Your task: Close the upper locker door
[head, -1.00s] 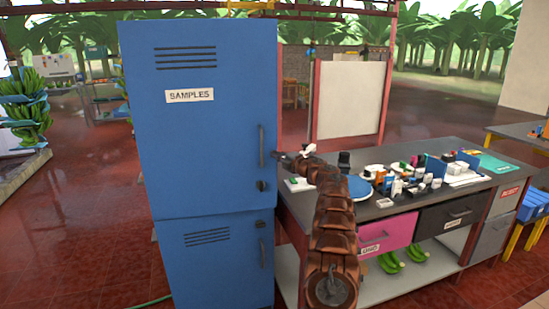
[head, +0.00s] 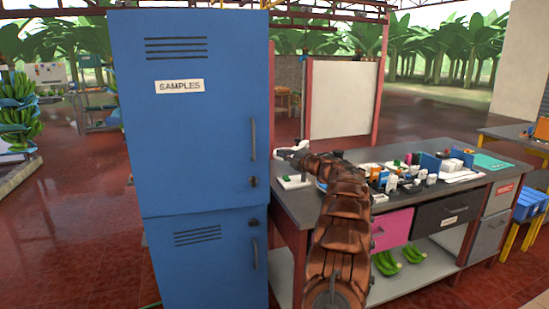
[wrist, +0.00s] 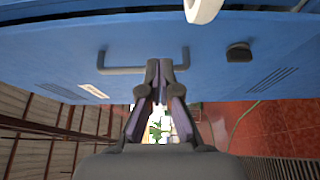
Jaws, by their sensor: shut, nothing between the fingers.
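The upper locker door (head: 195,120) is blue, with vent slots, a white SAMPLES label (head: 180,86), a bar handle (head: 253,139) and a dark lock knob below it. In the head view it looks flush with the lower locker door (head: 205,265); I see no clear gap. My gripper (head: 280,153) is just right of the locker's edge there, small and partly hidden. In the wrist view the upper door (wrist: 210,55) fills the upper part. My gripper (wrist: 160,66) is shut and empty, its tips close to the handle (wrist: 120,70); I cannot tell whether they touch.
A workbench (head: 300,210) stands right of the locker, loaded with small items. My arm reaches over its left end. A white panel (head: 342,100) stands behind. Open red floor (head: 75,220) lies left of the locker.

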